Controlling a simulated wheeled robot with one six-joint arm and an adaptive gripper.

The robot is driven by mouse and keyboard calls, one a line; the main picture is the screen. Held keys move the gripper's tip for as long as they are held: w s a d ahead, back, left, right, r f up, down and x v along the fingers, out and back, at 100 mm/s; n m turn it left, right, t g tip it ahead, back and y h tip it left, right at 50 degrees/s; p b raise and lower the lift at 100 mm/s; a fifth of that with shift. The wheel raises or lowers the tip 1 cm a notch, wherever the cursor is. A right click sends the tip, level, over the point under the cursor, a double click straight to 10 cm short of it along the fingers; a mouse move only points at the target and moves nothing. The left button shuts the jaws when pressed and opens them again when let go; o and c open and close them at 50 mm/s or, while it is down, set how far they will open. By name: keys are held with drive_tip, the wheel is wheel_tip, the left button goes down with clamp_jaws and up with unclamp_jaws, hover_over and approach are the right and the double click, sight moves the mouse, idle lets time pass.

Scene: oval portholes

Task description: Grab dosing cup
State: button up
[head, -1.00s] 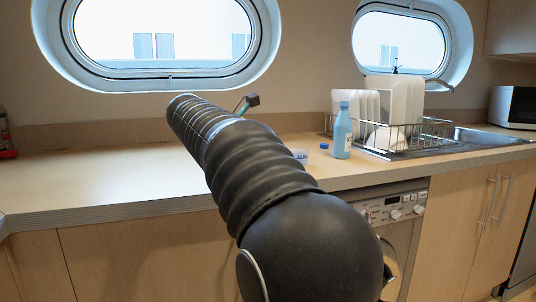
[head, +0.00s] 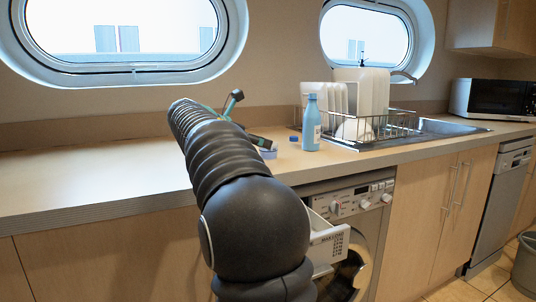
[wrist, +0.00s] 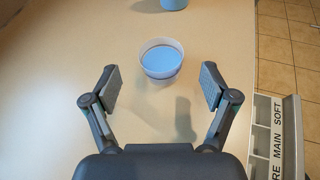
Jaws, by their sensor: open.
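The dosing cup (wrist: 161,60) is a small, clear-white cup with blue inside, standing upright on the counter in the wrist view. In the head view the cup (head: 267,152) shows only partly beside my arm. My gripper (wrist: 160,86) is open and empty, its two fingers spread wide to the left and right. The cup lies between the finger lines and a little beyond the tips, apart from both fingers.
A blue bottle (head: 311,124) and a blue cap (head: 294,139) stand close to the cup. A dish rack (head: 385,125) with white dishes is right of them. Below the counter edge, the washing machine's detergent drawer (head: 325,240) is pulled out. The counter's left part is clear.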

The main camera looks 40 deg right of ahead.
sight(268, 151)
drive_tip(key=x, duration=0.5)
drive_tip(key=shift+a+f, duration=0.15)
drive_tip(key=shift+f, duration=0.05)
drive_tip(key=c, duration=1.3)
